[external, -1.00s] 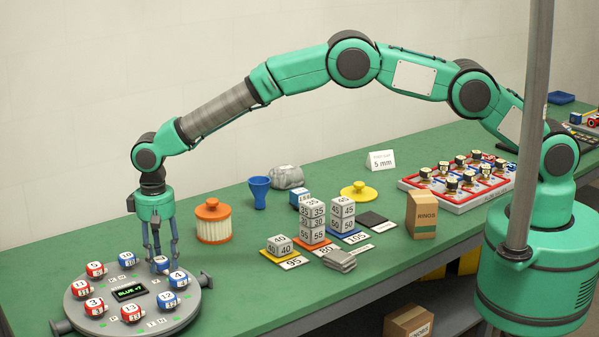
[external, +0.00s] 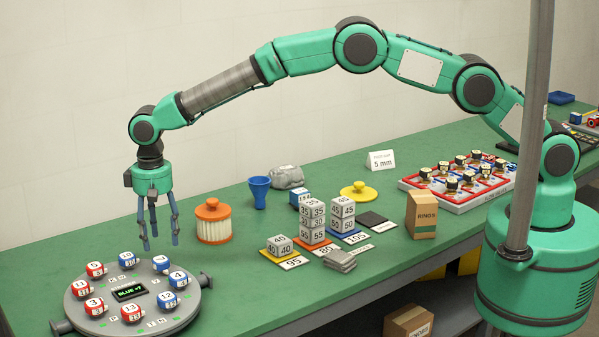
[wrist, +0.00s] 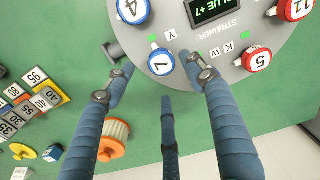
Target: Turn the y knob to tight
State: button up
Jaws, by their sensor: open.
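The round grey dial plate (external: 104,312) stands at the table's left end, ringed by red and blue numbered knobs. That knob also shows at the plate's back right in the external view (external: 161,264). No tight mark is legible to me. My gripper (external: 158,243) is open and empty, raised above and behind the plate, touching no knob. Its fingers show in the wrist view (wrist: 161,78), one hiding the knob beside the 7.
A dark display (external: 130,291) reads "BLUE" with a number. Other knobs sit close by: blue 4 (external: 178,279), blue 10 (external: 128,260) and red 5 (external: 96,269). An orange-lidded filter (external: 213,222) stands right of my gripper. Number blocks (external: 311,224) stand farther right.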

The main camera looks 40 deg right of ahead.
aim_at(160, 259)
jog(key=shift+r, duration=2.55)
jog(key=shift+s+b, duration=0.1)
jog(key=shift+b, duration=0.4)
jog(key=shift+s+d+r+n+t+y+b, duration=0.25)
jog(key=shift+s+d+n+t+y+b, duration=0.35)
jog(key=shift+b, duration=0.8)
jog(key=shift+s+d+r+n+t+y+b, duration=0.3)
jog(key=shift+s+d+n+t+b, duration=0.4)
jog(key=shift+b, duration=0.65)
jog(key=shift+s+d+r+n+t+y+b, duration=0.35)
jog(key=shift+s+t+b, duration=0.4)
jog(key=shift+b, duration=0.65)
jog(key=shift+a+f, duration=0.15)
jog(key=shift+f, duration=0.05)
jog(key=b+x, duration=0.1)
jog(key=x, duration=0.8)
jog(key=b+x, duration=0.1)
jog(key=x, duration=0.3)
jog(key=shift+s+f+b, duration=0.15)
jog(key=shift+f+b, duration=0.2)
jog(key=shift+f, duration=0.05)
jog(key=shift+c, duration=0.5)
